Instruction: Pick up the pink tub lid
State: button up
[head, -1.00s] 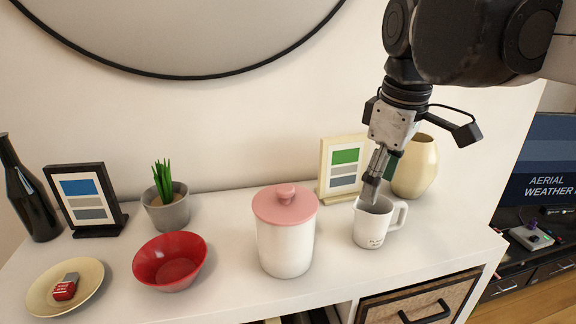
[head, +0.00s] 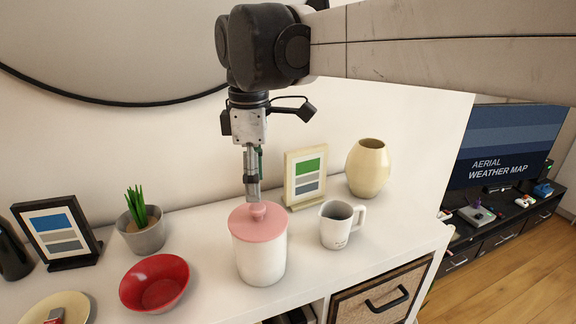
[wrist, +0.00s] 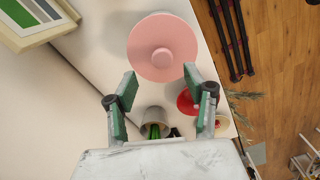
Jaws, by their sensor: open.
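The pink tub lid (head: 257,223) is round with a small knob on top. It sits on the white tub (head: 261,262) on the shelf top. My gripper (head: 252,198) points down just above and slightly behind the knob in the head view. In the wrist view the pink lid (wrist: 163,47) lies beyond the fingertips, toward the top of the picture. My gripper (wrist: 160,78) is open there, with its two green-padded fingers apart and nothing between them. The lid hides most of the tub in the wrist view.
A white mug (head: 338,226) stands to the right of the tub, and a red bowl (head: 155,283) to the left. A cream picture frame (head: 305,178) and a cream vase (head: 368,168) stand behind. A potted plant (head: 142,229) is at the back left.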

aim_at(257, 206)
jog(key=shift+s+f+p, duration=0.2)
jog(key=shift+f+p, duration=0.6)
jog(key=shift+f, duration=2.4)
jog(key=shift+c, duration=0.3)
grip_shut()
